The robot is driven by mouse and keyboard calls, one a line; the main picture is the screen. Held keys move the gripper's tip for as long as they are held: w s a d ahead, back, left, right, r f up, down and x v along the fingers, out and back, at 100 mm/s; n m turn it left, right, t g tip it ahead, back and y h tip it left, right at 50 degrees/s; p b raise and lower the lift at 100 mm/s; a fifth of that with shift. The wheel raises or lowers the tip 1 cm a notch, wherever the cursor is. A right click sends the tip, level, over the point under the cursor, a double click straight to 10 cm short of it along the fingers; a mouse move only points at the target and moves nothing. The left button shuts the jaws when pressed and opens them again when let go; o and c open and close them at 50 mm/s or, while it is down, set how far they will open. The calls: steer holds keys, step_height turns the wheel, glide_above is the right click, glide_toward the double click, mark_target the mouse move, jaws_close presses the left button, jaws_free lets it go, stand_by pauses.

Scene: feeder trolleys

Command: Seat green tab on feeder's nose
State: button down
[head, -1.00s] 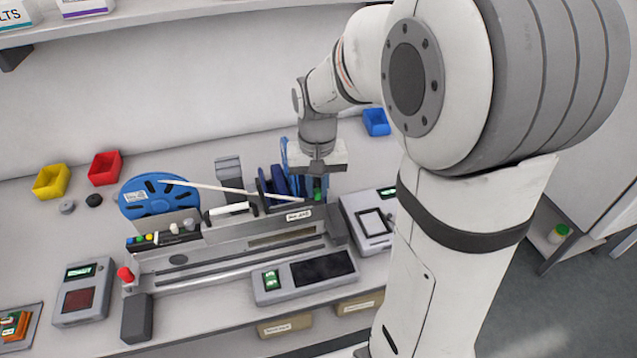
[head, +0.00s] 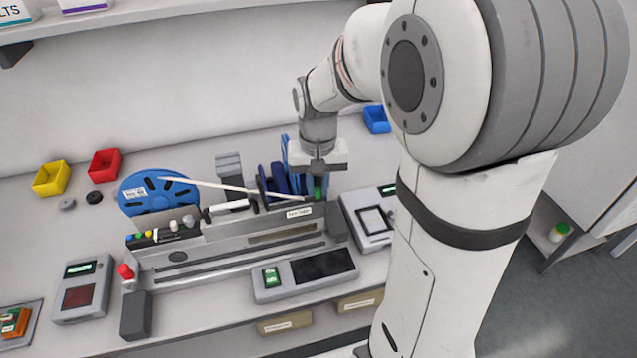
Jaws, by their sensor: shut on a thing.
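The green tab (head: 318,190) shows as a small green piece below my gripper (head: 318,177), at the right end of the feeder (head: 270,227). My gripper points down and is shut on the tab. The tab is at or just above the feeder's nose; I cannot tell whether it touches. A pale tape strip (head: 215,186) runs from the blue reel (head: 158,192) along the feeder's top towards the nose. The fingertips are small and partly hidden in this view.
A grey device with a screen (head: 368,217) stands close to the right of the nose. Dark blue reels (head: 275,180) stand upright just behind it. A control box with a dark display (head: 305,275) lies in front. Red (head: 104,166) and yellow (head: 52,178) bins sit at the back left.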

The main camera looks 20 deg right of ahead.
steer(key=shift+f, duration=0.25)
steer(key=c, duration=1.3)
jaws_free()
steer(key=shift+r, duration=0.1)
step_height(320, 180, up, 8)
steer(key=shift+f, duration=0.15)
steer(key=s+t, duration=0.1)
steer(key=s, duration=0.3)
steer(key=s+f+n+t, duration=0.1)
steer(key=s, duration=0.4)
steer(key=s+f+n, duration=0.1)
steer(key=s, duration=0.3)
steer(key=shift+s+d+t, duration=0.1)
steer(key=shift+s+t, duration=0.2)
steer(key=shift+t, duration=0.1)
steer(key=shift+s+f, duration=0.2)
steer(key=shift+s, duration=0.05)
steer(key=shift+c, duration=0.5)
steer(key=shift+d, duration=0.1)
